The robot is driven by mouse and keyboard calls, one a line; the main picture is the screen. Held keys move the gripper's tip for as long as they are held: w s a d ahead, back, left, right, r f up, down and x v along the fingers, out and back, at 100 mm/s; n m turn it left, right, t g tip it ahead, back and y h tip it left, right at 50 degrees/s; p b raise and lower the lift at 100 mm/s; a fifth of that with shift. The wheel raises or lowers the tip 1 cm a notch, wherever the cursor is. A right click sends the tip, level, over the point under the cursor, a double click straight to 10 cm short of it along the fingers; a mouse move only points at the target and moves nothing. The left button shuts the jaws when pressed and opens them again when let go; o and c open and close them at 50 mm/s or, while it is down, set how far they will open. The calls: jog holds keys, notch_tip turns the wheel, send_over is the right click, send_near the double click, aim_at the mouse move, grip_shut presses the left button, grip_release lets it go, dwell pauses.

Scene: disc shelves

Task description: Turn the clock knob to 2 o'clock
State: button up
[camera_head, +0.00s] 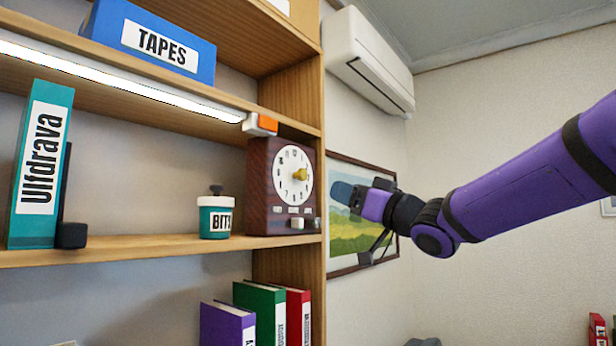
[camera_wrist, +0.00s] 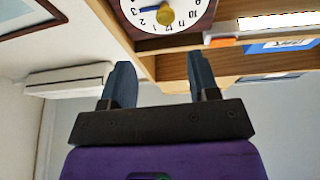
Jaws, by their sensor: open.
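The clock is a dark brown wooden box (camera_head: 262,205) with a round white dial (camera_head: 290,190), on the middle shelf at its right end. A gold knob (camera_head: 300,174) sits on the dial. In the wrist view the dial (camera_wrist: 184,8) is upside down and cut off by the top edge, with the gold knob (camera_wrist: 166,15) and a blue hand beside it. The knob's exact pointing is hard to read. My gripper (camera_head: 342,193) is right of the clock, apart from it. In the wrist view my gripper (camera_wrist: 161,78) is open and empty, its fingers below the knob.
A teal BITS jar (camera_head: 215,218) stands left of the clock. An orange and white block (camera_head: 260,124) is mounted under the upper shelf, just above the clock. A framed picture (camera_head: 350,235) hangs behind my gripper. Coloured binders (camera_head: 258,305) stand below.

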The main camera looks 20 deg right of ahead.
aim_at(304, 174)
jog(key=shift+n+y, duration=0.3)
jog(key=shift+y, duration=0.1)
jog(key=x, duration=1.1)
jog(key=shift+a, duration=0.2)
jog(key=shift+s, duration=0.1)
jog(key=c, duration=0.9)
